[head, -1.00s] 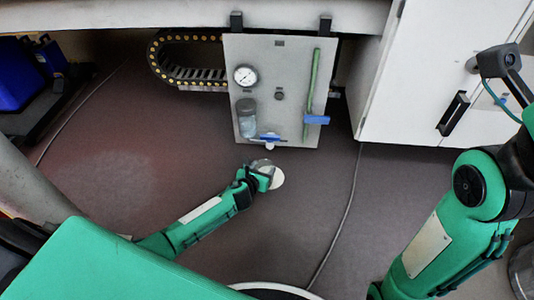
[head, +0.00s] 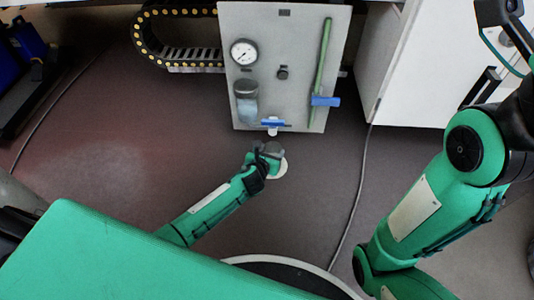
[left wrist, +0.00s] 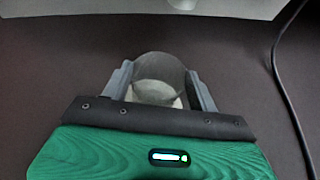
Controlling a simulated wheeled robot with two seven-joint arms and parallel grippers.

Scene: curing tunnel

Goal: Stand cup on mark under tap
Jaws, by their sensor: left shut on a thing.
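A clear grey cup (head: 272,149) is between the fingers of my left gripper (head: 266,160), which is shut on it. The left wrist view shows the cup (left wrist: 160,68) between both fingers. The mark is a pale round disc (head: 282,170) on the dark floor, partly hidden by the cup and gripper. In the head view the cup overlaps its upper left part. I cannot tell whether the cup touches the floor. The tap (head: 272,130), with a blue lever, is at the panel's lower edge, just above the cup in the picture. My right gripper cannot be made out.
The grey panel (head: 266,90) carries a gauge (head: 244,52), a bowl-shaped filter and a blue-handled valve (head: 325,101) on a green pipe. A cable chain (head: 170,50) is to its left. A white cabinet (head: 410,80) stands right. A cable (head: 352,200) crosses the floor.

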